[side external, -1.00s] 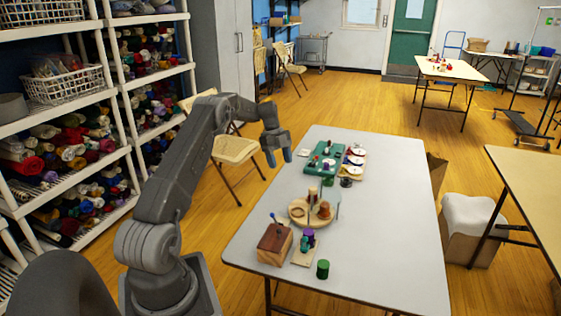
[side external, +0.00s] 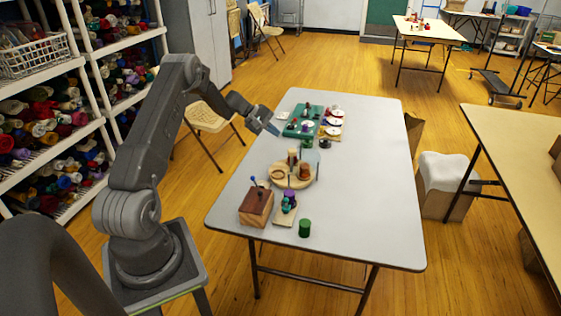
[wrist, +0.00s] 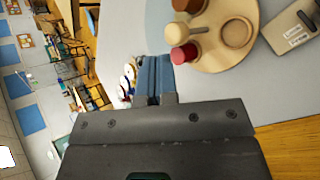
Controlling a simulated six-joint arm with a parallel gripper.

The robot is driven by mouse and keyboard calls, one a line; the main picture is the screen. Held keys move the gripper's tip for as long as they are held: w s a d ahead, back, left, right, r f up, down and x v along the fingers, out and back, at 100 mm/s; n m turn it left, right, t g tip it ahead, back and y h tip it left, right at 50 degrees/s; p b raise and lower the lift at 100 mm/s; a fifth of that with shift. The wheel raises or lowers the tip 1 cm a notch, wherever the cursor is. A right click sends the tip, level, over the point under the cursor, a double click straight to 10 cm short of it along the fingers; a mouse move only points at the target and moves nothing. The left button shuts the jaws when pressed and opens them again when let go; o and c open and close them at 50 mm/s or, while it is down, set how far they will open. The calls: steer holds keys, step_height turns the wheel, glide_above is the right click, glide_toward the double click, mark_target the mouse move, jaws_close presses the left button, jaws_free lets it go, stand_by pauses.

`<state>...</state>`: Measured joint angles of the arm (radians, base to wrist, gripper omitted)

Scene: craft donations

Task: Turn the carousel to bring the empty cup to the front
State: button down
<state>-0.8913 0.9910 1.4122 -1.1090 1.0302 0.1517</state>
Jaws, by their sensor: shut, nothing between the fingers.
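The carousel (side external: 291,184) is a round pale wooden disc on the grey table, with a post and several round holders. In the wrist view the carousel (wrist: 217,60) is at the upper right, cut off by the top edge. A red-topped piece (wrist: 183,53) and a dark brown-topped piece (wrist: 188,5) stand on its left side. A shallow round cup (wrist: 237,32) looks empty. My gripper (side external: 275,129) is shut and holds nothing, above the table's left edge, behind and left of the carousel and apart from it. Its blue fingers (wrist: 153,78) show in the wrist view.
A green board (side external: 299,131) with small pieces lies behind the carousel, beside white discs (side external: 335,121). In front stand a wooden box (side external: 256,208), a small pad with purple and teal pieces (side external: 288,204) and a green cylinder (side external: 305,228). The table's right side is clear.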

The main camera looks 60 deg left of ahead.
steer(key=s+a+f+n+t+y, duration=0.1)
steer(key=s+f+n+y, duration=0.1)
steer(key=n, duration=1)
steer(key=s+a+f+n+t+y, duration=0.1)
steer(key=f+n, duration=0.2)
steer(key=n, duration=0.8)
steer(key=n+y, duration=0.2)
steer(key=n, duration=1.2)
glide_toward(286, 163)
steer(key=shift+g, duration=0.4)
steer(key=f, duration=0.2)
steer(key=w+f, duration=0.1)
steer(key=f, duration=0.1)
steer(key=shift+d, duration=0.35)
steer(key=w, duration=0.2)
steer(key=shift+w, duration=1.15)
